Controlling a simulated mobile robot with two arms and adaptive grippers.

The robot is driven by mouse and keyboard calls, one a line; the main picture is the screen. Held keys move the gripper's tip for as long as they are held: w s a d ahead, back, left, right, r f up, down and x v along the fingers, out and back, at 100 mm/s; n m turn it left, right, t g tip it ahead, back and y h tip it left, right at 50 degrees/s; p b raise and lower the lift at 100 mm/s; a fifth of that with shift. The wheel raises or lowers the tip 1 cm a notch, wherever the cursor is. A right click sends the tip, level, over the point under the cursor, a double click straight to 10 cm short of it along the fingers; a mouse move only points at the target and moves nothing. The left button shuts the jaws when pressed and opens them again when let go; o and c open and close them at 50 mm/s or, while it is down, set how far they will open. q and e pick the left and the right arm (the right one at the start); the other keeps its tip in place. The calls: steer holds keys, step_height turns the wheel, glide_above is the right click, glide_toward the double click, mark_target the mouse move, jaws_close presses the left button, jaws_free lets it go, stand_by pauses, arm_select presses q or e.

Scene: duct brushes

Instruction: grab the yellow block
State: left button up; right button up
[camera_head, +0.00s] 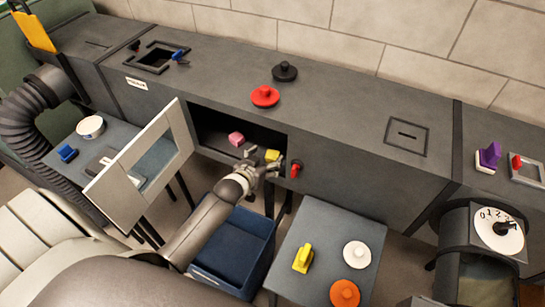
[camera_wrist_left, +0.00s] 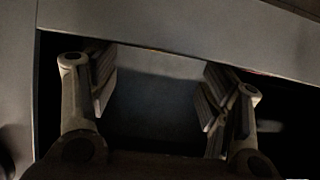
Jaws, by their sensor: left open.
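A small yellow block (camera_head: 272,155) is at the front of the dark open compartment in the grey cabinet, next to a pink block (camera_head: 236,139). My left gripper (camera_head: 262,162) is at the compartment opening, very close to the yellow block; contact cannot be told. In the left wrist view the gripper (camera_wrist_left: 160,95) has its two fingers wide apart, with only a dim grey surface and dark space between them. No yellow shows there. Another yellow piece (camera_head: 303,258), with a raised part, sits on the small grey table. My right gripper is not in view.
A pale framed door (camera_head: 107,190) stands open left of the compartment. A red handle (camera_head: 295,168) is just right of my gripper. A blue bin (camera_head: 238,232) is below, and the small table (camera_head: 322,232) is at right. Red and black knobbed discs (camera_head: 265,96) are on the cabinet top.

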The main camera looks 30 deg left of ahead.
mark_target(272, 155)
arm_select(q)
steer(key=shift+x, duration=2.3)
steer(key=shift+f, duration=0.2)
steer(key=c, duration=0.9)
